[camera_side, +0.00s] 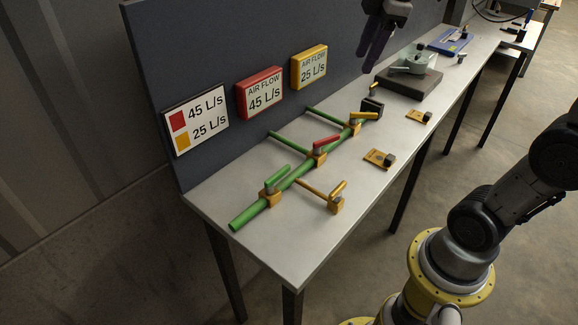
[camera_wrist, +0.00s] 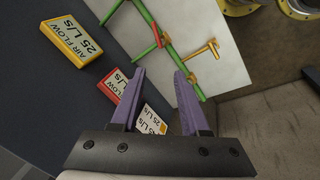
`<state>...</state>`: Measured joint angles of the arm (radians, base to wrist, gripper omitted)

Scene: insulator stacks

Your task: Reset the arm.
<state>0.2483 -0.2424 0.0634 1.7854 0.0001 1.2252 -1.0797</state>
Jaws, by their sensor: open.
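My gripper (camera_side: 375,38) is at the top of the side view, high in front of the dark back panel and above the table, apart from everything on it. In the wrist view my gripper (camera_wrist: 158,95) shows two purple fingers spread wide with nothing between them. On the white table (camera_side: 235,197) stands a green pipe (camera_side: 299,171) with brass valves. Its handles are a green handle (camera_side: 278,177), a red handle (camera_side: 327,142) and a yellow handle (camera_side: 364,116). A brass branch with another yellow handle (camera_side: 339,189) sticks out toward the front.
The back panel carries a red sign (camera_side: 260,93), a yellow sign (camera_side: 310,67) and a white legend sign (camera_side: 196,119). Two small brass plates (camera_side: 379,159) (camera_side: 419,116) lie right of the pipe. A dark block with a grey device (camera_side: 409,80) and a blue item (camera_side: 451,41) stand farther back.

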